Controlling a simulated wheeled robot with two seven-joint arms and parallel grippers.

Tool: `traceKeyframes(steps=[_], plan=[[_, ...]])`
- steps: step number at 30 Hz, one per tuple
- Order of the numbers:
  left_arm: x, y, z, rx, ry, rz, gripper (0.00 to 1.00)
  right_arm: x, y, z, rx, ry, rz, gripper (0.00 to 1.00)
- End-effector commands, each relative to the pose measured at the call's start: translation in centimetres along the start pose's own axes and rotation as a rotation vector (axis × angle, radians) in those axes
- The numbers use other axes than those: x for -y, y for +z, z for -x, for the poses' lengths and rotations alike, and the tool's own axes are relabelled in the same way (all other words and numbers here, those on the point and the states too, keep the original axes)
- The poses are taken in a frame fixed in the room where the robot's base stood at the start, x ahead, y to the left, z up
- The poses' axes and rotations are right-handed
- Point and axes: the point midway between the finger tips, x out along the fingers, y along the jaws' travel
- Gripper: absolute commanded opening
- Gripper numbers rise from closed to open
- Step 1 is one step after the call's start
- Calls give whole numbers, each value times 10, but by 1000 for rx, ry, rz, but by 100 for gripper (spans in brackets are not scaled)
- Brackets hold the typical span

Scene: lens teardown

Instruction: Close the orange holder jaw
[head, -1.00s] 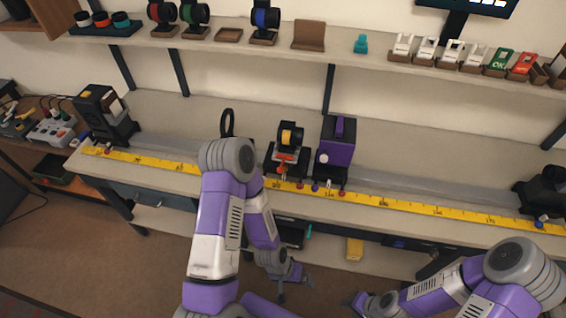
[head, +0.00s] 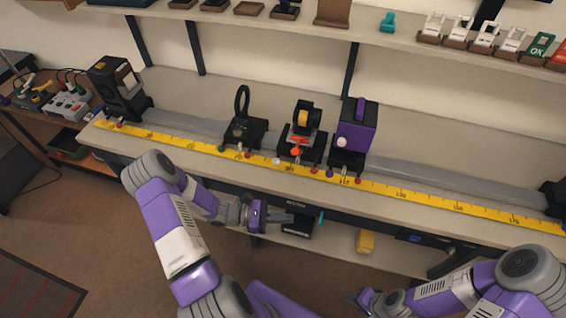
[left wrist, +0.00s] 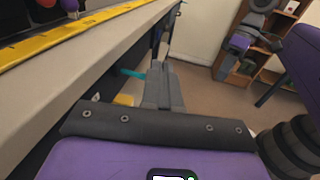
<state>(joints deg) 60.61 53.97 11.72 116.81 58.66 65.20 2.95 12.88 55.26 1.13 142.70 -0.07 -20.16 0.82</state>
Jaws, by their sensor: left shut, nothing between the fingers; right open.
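The orange holder jaw (head: 297,141) is on a black holder with a yellow-centred round part (head: 303,117), on the rail at mid bench. From this view I cannot tell whether the jaw is open or closed. My left gripper (head: 292,217) is in front of the bench, below the top's front edge and apart from the holder. Its fingers are together and empty; they also show shut in the left wrist view (left wrist: 163,85). My right gripper (head: 358,298) is low in front of the bench at the lower right, open and away from the holder.
A purple box unit (head: 357,128) stands just right of the orange holder, and a black ring holder (head: 243,121) just left. A yellow ruler strip (head: 415,199) runs along the bench front. A shelf of small parts is above. A yellow block (head: 365,241) lies under the bench.

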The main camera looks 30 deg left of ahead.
Motion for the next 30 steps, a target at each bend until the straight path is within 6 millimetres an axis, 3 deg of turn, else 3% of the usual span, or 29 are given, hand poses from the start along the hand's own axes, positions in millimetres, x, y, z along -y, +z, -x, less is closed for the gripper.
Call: traceKeyframes(steps=[1,4,7,11,17,30], plan=[[-24,5,24,76,119,11,0,-2,0,-6,0,0,0,43],[-59,24,68,216,305,6,0,-4,0,-10,0,0,0,43],[-79,37,103,313,431,-18,0,-5,0,-13,0,0,0,43],[-89,47,128,374,508,-41,0,-5,-1,-14,0,0,0,43],[-99,56,116,387,515,-47,0,-6,-1,-15,0,0,0,43],[-140,88,43,384,513,-45,0,-8,-1,-23,0,0,0,43]])
